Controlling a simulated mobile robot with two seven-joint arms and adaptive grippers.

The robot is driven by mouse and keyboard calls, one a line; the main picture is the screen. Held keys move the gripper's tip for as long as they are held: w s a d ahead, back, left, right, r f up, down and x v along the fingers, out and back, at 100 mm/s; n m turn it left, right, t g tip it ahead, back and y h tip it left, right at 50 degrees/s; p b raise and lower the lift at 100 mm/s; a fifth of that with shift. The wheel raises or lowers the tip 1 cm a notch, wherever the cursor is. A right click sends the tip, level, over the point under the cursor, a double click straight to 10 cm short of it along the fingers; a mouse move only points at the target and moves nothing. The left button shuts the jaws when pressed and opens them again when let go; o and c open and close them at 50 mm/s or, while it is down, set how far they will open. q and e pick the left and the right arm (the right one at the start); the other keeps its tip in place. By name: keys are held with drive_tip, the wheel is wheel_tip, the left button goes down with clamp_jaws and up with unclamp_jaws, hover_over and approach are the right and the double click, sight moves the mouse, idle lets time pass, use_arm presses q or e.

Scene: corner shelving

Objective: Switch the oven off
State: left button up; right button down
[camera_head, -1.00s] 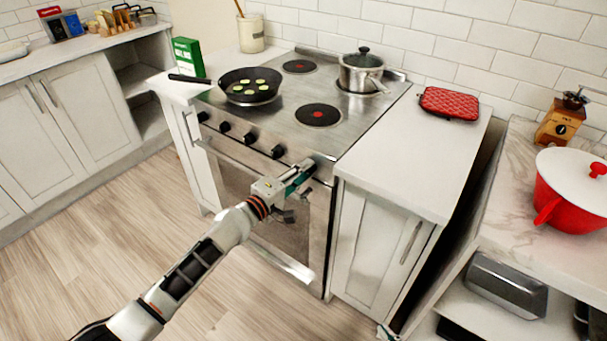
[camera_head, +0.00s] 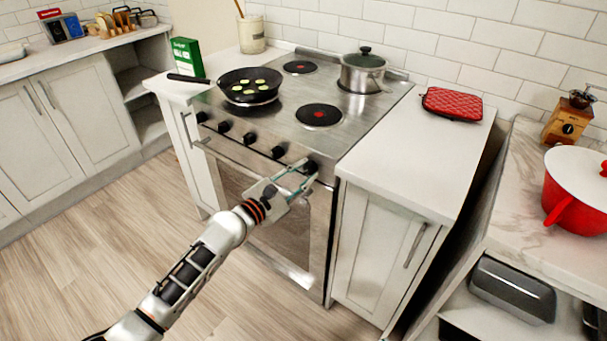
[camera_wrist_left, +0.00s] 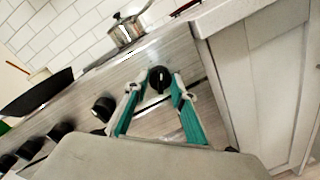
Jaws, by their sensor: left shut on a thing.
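The oven (camera_head: 300,258) is a steel range with a row of black knobs on its front panel. My left gripper (camera_head: 306,168) is at the right end of this panel. It is shut on the rightmost black knob (camera_head: 312,166), with a teal finger on either side. In the left wrist view the same knob (camera_wrist_left: 160,78) shows between the fingertips (camera_wrist_left: 161,92), with a pale mark on its face. The other knobs (camera_wrist_left: 103,108) stand free to the left. My right gripper is not in view.
A pan (camera_head: 250,87) with green-and-white slices and a lidded steel pot (camera_head: 362,75) stand on the cooktop. A white counter (camera_head: 405,150) adjoins the oven on the right, with a red quilted pad (camera_head: 452,103). The floor (camera_head: 120,240) in front is clear.

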use_arm(q)
drive_tip(key=n, duration=0.5)
drive_tip(key=shift+n, duration=0.4)
drive_tip(key=shift+t, duration=0.3)
drive_tip(key=o, duration=1.1)
drive_tip(key=v, duration=1.2)
drive_tip(key=shift+f, duration=0.1)
